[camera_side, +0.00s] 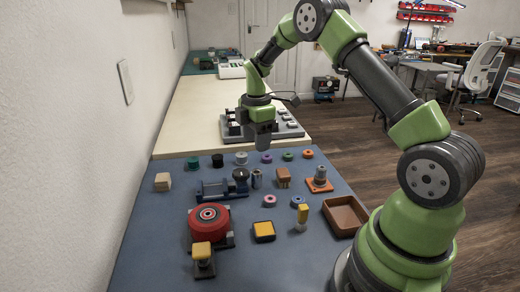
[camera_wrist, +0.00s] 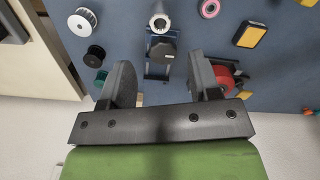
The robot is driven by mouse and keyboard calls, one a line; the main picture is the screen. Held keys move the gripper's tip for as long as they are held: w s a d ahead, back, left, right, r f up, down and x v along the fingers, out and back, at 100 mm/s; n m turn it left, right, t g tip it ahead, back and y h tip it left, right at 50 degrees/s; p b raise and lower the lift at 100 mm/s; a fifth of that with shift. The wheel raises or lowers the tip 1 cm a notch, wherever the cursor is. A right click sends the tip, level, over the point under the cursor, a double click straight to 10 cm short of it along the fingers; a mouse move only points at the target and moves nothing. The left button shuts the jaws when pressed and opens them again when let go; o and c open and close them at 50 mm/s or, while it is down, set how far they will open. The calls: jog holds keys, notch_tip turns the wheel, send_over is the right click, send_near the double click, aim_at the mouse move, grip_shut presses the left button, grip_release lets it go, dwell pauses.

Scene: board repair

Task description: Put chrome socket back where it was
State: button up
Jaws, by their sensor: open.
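The chrome socket (camera_side: 257,179) appears as a small shiny metal cylinder standing on the blue mat (camera_side: 150,235), just right of a blue fixture with a black knob (camera_side: 241,175). In the wrist view it is the silver hollow cylinder (camera_wrist: 159,22) at top centre, beyond my fingertips. My gripper (camera_side: 263,146) hangs above the far part of the mat, pointing down, apart from the socket. In the wrist view my gripper (camera_wrist: 160,72) has its two black fingers spread wide with nothing held; the black knob (camera_wrist: 163,50) shows below and between them.
A white toothed pulley (camera_wrist: 82,20) and a black spool (camera_wrist: 95,55) lie left in the wrist view. A brown block (camera_side: 283,175), an orange-based part (camera_side: 320,181), a red disc (camera_side: 209,215) and an empty brown tray (camera_side: 346,216) crowd the mat. Bare mat lies at the front right.

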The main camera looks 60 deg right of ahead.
jog(key=s+a+r+m+t, duration=0.1)
jog(key=a+r+m, duration=0.15)
jog(key=r, duration=0.25)
jog(key=s+a+r+m+t, duration=0.1)
jog(key=s+a+r+m, duration=0.15)
jog(key=r, duration=0.35)
jog(key=s+a+r+m+t+y, duration=0.1)
jog(key=s+a+r+m+t, duration=0.1)
jog(key=s+a+m, duration=0.3)
jog(key=s+a+r+m+t+y, duration=0.1)
jog(key=s+a+r+m+t, duration=0.2)
jog(key=s, duration=1)
jog(key=a+r+m, duration=0.2)
jog(key=a+m, duration=0.1)
jog(key=a, duration=0.1)
jog(key=shift+r+m, duration=0.2)
jog(key=shift+m, duration=0.1)
